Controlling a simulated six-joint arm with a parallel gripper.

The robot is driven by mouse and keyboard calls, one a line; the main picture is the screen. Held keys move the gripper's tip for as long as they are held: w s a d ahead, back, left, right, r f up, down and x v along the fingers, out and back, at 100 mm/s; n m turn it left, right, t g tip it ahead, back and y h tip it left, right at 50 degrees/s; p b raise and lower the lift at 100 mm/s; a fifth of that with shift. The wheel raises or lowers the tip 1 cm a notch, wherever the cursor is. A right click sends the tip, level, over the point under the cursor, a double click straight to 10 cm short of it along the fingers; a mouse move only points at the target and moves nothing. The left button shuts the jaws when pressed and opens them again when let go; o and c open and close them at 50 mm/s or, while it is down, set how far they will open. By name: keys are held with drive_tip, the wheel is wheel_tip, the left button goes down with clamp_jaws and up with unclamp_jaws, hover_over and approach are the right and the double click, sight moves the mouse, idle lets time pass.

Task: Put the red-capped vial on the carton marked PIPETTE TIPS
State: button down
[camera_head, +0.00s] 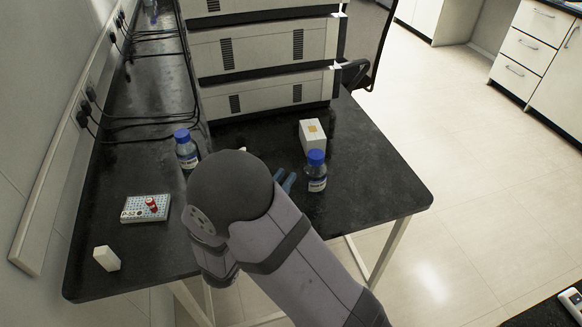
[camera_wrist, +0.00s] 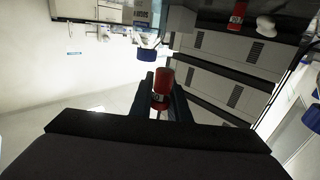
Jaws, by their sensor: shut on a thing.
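My gripper (camera_wrist: 161,78) is shut on a red-capped vial (camera_wrist: 162,90) in the wrist view; the cap shows between the two dark fingers. A small white carton (camera_head: 312,140) with an orange patch stands on the black bench, right of centre. Its lettering is too small to read, so I cannot tell whether it is the one marked PIPETTE TIPS.
A blue-capped bottle (camera_head: 317,176) stands near that carton, another (camera_head: 187,152) further left. A rack (camera_head: 131,209) bears a small red item (camera_head: 151,204). A white block (camera_head: 107,259) sits front left. Stacked instruments (camera_head: 262,52) stand behind. Bench (camera_head: 370,185) is clear at right.

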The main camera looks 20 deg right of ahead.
drive_tip(key=w+d+f+b, duration=0.2)
drive_tip(key=w+f, duration=0.1)
drive_tip(key=w, duration=0.7)
wheel_tip(320, 180, up, 10)
drive_tip(key=b, duration=0.5)
hover_over(317, 123)
drive_tip(key=shift+d+f, duration=0.1)
drive_tip(key=shift+f, duration=4.7)
drive_tip(key=shift+f, duration=0.1)
drive_tip(key=shift+f, duration=0.15)
drive_tip(key=c, duration=1.7)
unclamp_jaws()
drive_tip(key=shift+r, duration=0.25)
